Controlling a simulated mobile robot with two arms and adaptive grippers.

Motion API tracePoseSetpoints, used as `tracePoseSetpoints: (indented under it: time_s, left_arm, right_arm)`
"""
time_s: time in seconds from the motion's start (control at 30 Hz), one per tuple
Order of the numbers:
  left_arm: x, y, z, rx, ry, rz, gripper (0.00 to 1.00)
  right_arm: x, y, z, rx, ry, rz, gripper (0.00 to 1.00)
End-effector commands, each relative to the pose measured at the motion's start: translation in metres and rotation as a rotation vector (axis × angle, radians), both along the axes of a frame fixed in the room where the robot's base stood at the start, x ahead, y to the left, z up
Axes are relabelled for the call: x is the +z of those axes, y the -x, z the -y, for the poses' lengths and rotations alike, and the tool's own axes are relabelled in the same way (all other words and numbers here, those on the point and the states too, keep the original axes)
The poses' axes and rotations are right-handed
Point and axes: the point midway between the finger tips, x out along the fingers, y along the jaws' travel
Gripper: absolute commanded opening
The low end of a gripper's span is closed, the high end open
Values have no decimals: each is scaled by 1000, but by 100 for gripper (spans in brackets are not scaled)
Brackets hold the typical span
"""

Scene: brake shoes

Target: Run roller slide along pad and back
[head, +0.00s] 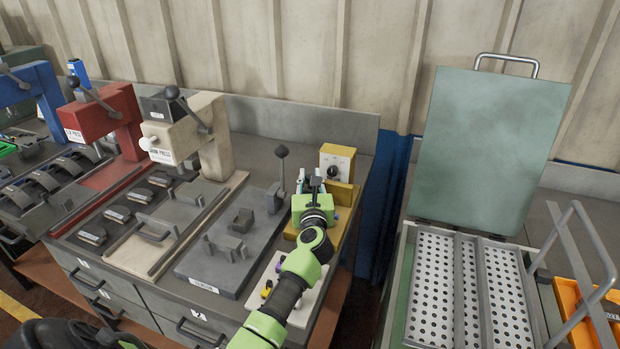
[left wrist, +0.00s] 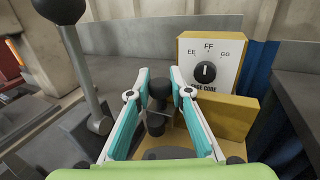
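My left gripper (head: 314,183) is over the yellow fixture (head: 341,192) at the right end of the bench. In the left wrist view its teal fingers (left wrist: 160,82) are apart, with a dark knob on a short post (left wrist: 160,88) between them. Firm contact with the knob cannot be made out. The knob stands on the fixture, in front of its yellow block (left wrist: 222,118). The roller and pad cannot be told apart there; my gripper and arm hide much of the fixture. My right gripper is not in view.
A dial box marked FF (left wrist: 208,62) stands just behind the fixture. A ball-topped lever (head: 281,170) rises close on the left. A cream press (head: 190,130) is farther left. A perforated tray (head: 440,290) is across a gap on the right.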

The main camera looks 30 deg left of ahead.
Motion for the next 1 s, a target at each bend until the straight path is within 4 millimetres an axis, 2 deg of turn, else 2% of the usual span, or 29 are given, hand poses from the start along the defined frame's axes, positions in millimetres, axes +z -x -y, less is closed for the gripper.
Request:
tracePoseSetpoints:
  time_s: [0.17, 0.4, 0.5, 0.63, 0.9, 0.93, 0.97, 1.0]
  left_arm:
    - [-3, -3, 10, -2, 4, 0, 0]
    - [-7, -16, 66, -5, 8, -1, 0]
    - [-6, -20, 83, -4, 6, -2, 0]
    - [-3, -21, 91, -1, 2, -3, 0]
    - [-3, -21, 91, 1, 1, -5, 0]
    - [-3, -21, 91, 1, 2, -5, 24]
    - [-3, -21, 91, 1, 2, -5, 32]
    - [-2, -21, 91, 1, 2, -4, 35]
  right_arm:
    - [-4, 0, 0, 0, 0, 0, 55]
    - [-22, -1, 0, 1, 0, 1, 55]
    - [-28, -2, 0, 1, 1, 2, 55]
    - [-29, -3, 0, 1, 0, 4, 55]
    - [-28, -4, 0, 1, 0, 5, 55]
    - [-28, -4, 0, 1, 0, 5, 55]
    - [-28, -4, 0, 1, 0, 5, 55]
    - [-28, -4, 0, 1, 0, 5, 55]
